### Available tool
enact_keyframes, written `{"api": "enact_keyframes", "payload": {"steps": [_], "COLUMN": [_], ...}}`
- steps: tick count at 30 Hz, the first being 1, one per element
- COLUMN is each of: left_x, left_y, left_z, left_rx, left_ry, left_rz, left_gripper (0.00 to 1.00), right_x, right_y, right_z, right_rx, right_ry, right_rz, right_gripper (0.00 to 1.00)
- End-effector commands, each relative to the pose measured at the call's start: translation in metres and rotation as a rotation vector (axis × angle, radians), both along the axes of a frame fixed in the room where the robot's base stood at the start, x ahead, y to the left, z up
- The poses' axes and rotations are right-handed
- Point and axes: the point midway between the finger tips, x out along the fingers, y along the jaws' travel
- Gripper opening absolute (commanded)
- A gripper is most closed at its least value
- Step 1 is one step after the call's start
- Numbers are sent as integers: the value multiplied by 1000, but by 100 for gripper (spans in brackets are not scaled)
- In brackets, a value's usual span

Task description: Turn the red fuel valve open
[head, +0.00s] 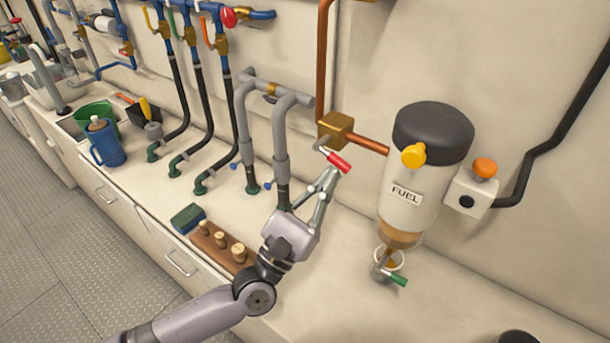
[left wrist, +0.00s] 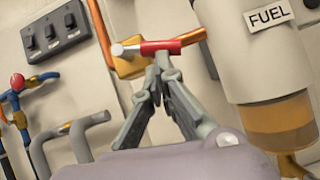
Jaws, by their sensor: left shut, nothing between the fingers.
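The red fuel valve handle (head: 339,162) sticks out on a metal lever beneath a brass valve block (head: 336,128), left of the white fuel filter. The handle slopes down to the right in the head view. In the left wrist view the red handle (left wrist: 160,47) lies across the top, in front of the brass block (left wrist: 130,64). My left gripper (head: 330,174) is shut and empty, its fingertips right at the handle's lower side. In the left wrist view its tips (left wrist: 163,60) meet just under the red grip; I cannot tell whether they touch it.
The fuel filter (head: 407,190) with a yellow knob and green drain handle stands close right. Grey pipes (head: 280,130) rise on the left. A wooden block with plugs (head: 222,244), a sponge (head: 187,218) and a blue jug (head: 107,145) sit on the counter.

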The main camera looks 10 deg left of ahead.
Motion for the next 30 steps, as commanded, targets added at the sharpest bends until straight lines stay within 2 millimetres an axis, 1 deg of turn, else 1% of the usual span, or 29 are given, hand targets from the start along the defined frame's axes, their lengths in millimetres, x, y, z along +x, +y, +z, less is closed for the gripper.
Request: {"api": "enact_keyframes", "payload": {"steps": [12,30], "left_x": [-2,-3], "left_y": [-6,-8], "left_z": [4,7], "left_rx": [-117,-164], "left_ry": [47,67], "left_rz": [0,0], "left_gripper": [0,0], "right_x": [0,0], "right_y": [0,-2], "right_z": [-6,-7], "right_rx": [0,-2], "right_ry": [0,0], "right_rz": [0,1], "right_gripper": [0,0]}}
